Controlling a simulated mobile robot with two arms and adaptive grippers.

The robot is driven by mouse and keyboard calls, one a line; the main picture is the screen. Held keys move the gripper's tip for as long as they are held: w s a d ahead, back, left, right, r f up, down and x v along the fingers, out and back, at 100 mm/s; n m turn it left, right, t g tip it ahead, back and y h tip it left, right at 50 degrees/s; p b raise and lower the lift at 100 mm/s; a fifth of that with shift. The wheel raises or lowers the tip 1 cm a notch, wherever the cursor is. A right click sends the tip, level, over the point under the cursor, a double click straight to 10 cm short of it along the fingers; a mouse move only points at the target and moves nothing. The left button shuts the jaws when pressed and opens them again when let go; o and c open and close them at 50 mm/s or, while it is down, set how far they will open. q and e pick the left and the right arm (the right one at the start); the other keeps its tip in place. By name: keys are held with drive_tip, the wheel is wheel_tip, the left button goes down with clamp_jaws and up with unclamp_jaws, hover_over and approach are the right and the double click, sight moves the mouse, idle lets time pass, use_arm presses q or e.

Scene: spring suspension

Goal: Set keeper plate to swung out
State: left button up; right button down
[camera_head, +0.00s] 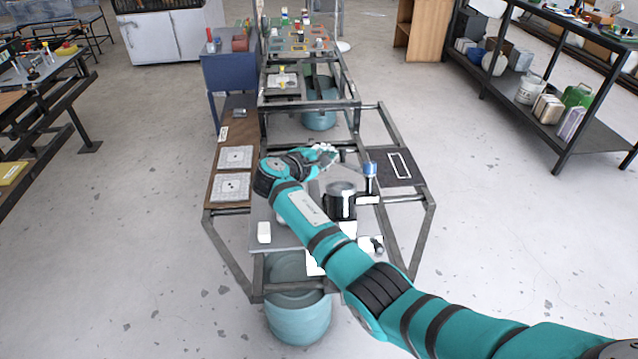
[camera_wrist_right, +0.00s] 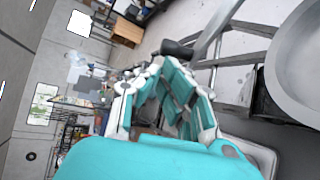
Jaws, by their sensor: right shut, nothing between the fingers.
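My right arm reaches in from the lower right in the head view, over the workbench. My right gripper (camera_head: 326,152) is shut and empty above the far part of the bench top. It fills the middle of the right wrist view (camera_wrist_right: 168,85), its teal fingers together. A black and metal cylinder (camera_head: 340,204) stands on the bench nearer than the gripper. A blue-topped post (camera_head: 369,180) stands to its right. In the right wrist view a black knob (camera_wrist_right: 177,48) with a grey bar shows just beyond the fingers; contact cannot be told. I cannot make out the keeper plate for certain.
A brown board with white patterned plates (camera_head: 232,187) lies left of the bench. A dark panel with a white outlined rectangle (camera_head: 400,166) lies at the right. A small white block (camera_head: 264,232) sits at the front left. A teal bucket (camera_head: 298,318) stands below.

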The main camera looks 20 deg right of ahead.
sight(343, 150)
drive_tip(key=shift+w+d+f+b, duration=0.15)
drive_tip(key=shift+w+d, duration=0.1)
drive_tip(key=shift+d, duration=0.6)
drive_tip(key=shift+w+d+f+b, duration=0.2)
drive_tip(key=shift+d, duration=0.7)
drive_tip(key=shift+w+d+f+b, duration=0.15)
drive_tip(key=shift+w+d, duration=0.1)
drive_tip(key=shift+d, duration=0.6)
